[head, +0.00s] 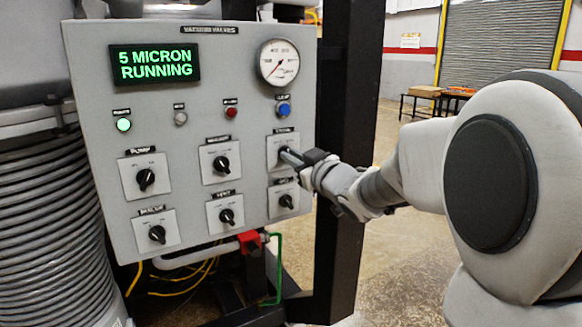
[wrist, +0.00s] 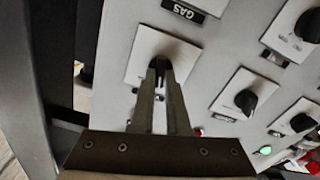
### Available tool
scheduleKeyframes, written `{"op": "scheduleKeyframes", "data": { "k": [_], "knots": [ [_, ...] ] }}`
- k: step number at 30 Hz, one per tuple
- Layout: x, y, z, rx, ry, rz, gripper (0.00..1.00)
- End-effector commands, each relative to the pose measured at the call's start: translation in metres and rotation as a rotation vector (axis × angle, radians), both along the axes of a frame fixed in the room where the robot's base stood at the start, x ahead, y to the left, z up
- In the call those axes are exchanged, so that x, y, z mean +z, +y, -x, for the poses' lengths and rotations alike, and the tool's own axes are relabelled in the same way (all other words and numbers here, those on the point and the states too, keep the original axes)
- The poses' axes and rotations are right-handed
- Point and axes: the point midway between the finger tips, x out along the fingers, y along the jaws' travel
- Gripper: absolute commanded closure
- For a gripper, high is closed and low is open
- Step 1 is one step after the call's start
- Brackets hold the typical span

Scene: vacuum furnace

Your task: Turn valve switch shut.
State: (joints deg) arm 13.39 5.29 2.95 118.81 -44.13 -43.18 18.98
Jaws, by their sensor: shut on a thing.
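The grey control panel (head: 115,215) carries two rows of black rotary switches on white plates. My gripper (head: 291,157) is at the upper right switch, its arm reaching in from the right. In the head view the fingers hide most of this switch, and its plate (head: 274,142) shows around them. In the wrist view my gripper (wrist: 161,80) is shut on the black switch knob (wrist: 160,63), one finger on each side. Its pointer direction is hard to tell. The small labels over the switches are mostly too blurred to read.
A display (head: 155,64) reads "5 MICRON RUNNING", and a green lamp (head: 124,125) is lit. A round gauge (head: 279,62) is at the panel's upper right. Another switch (head: 286,201) sits close below my gripper. A dark upright post (head: 345,90) stands behind the panel's right edge.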

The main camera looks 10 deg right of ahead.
Motion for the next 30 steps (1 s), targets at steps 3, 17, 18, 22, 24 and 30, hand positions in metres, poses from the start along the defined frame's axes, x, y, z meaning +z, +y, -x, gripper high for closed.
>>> {"op": "scheduleKeyframes", "data": {
  "k": [3,17,18,22,24,30],
  "knots": [
    [-0.0029,0.0005,0.0003,0.0,-0.027,0.08,1.0],
    [-0.001,0.0013,0.0002,0.001,-0.077,0.238,1.0],
    [-0.0009,0.0012,0.0002,0.001,-0.079,0.243,1.0],
    [-0.0005,0.0012,0.0002,0.001,-0.081,0.249,1.0],
    [-0.0004,0.0011,0.0002,0.001,-0.08,0.25,1.0],
    [-0.0003,0.0011,0.0001,0.001,-0.081,0.249,1.0]
  ]
}}
